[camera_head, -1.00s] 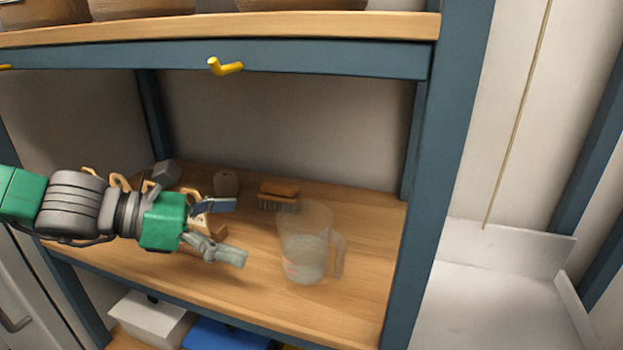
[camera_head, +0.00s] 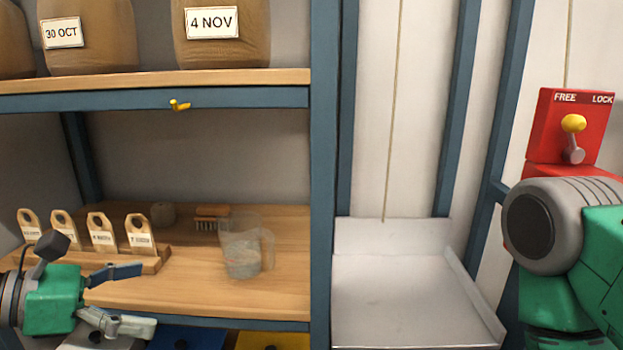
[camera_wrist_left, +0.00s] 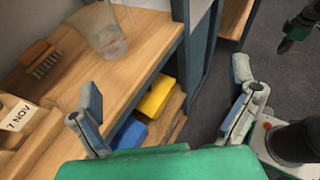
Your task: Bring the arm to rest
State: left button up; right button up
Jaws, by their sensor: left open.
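My left gripper (camera_head: 128,298) is at the lower left of the head view, in front of the wooden shelf (camera_head: 280,290). Its fingers are spread, with nothing between them. In the left wrist view its two fingers (camera_wrist_left: 165,112) are also wide apart and empty, over the shelf's front edge and the floor. My right arm shows at the right edge of the head view; its gripper does not show there. A dark gripper-like part hangs at the top right of the wrist view, too small to identify.
A clear measuring jug (camera_head: 240,252), a brush (camera_head: 211,215) and a rack of dated wooden tags (camera_head: 140,236) stand on the shelf. Labelled sacks (camera_head: 222,45) sit above. A red FREE/LOCK box (camera_head: 567,130) with a yellow-knobbed lever is at right. A pale metal tray (camera_head: 400,300) is empty.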

pick_arm(q)
jog(key=s+a+f+m+g+y, duration=0.25)
jog(key=s+f+m+y, duration=0.2)
jog(key=f, duration=0.65)
jog(key=s+a+f+m+g+y, duration=0.1)
jog(key=s+f+m+g+y, duration=0.3)
jog(key=f, duration=0.7)
jog(key=s+a+f+m+y, duration=0.1)
jog(key=s+f+m+y, duration=0.1)
jog(key=s+f+m, duration=1.1)
jog(key=m, duration=0.4)
jog(key=shift+s+f+g+y, duration=0.2)
jog(key=shift+g+y, duration=0.15)
